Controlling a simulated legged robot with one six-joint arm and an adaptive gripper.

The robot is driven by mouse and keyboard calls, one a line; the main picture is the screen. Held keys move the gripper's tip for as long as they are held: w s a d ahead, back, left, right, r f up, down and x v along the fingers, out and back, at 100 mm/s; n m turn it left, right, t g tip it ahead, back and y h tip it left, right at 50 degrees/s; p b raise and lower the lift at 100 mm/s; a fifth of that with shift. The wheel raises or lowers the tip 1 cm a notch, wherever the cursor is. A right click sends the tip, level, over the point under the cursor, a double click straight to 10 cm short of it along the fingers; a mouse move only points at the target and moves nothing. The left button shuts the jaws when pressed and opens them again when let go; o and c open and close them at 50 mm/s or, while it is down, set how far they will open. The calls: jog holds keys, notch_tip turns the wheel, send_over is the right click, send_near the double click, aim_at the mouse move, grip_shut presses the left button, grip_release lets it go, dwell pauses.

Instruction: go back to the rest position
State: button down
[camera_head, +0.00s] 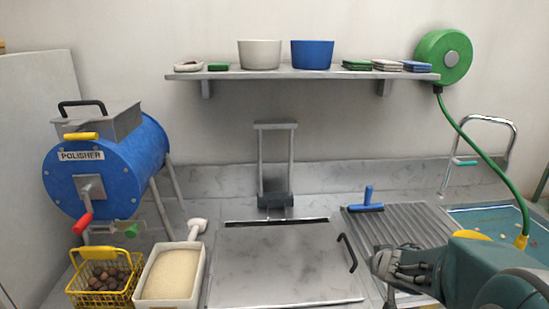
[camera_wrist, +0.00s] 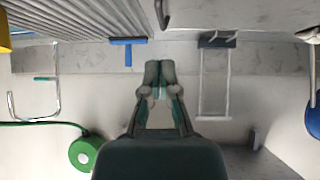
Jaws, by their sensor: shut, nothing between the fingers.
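My gripper (camera_head: 382,264) is at the lower right in the head view, in front of the ribbed drainboard, with its arm reaching in from the right edge. In the wrist view the fingers of my gripper (camera_wrist: 159,70) are together, with nothing between them. That view is upside down, and the fingers show against the wall and back ledge. The fingertips in the head view are partly turned away.
The steel lid (camera_head: 285,262) with a black handle (camera_head: 347,252) lies left of my gripper. A blue squeegee (camera_head: 367,205) rests on the drainboard (camera_head: 405,228). The water basin (camera_head: 490,222) and green hose (camera_head: 485,155) are at right. The polisher (camera_head: 120,165), yellow basket (camera_head: 75,292) and tub (camera_head: 148,297) stand left.

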jog(key=s+a+r+m+h, duration=0.2)
jog(key=s+r+h, duration=0.1)
jog(key=s+r, duration=0.55)
jog(key=s+a+n+g+y, duration=0.2)
jog(key=s+a+g+y, duration=0.2)
jog(key=s+a, duration=0.7)
jog(key=s, duration=0.4)
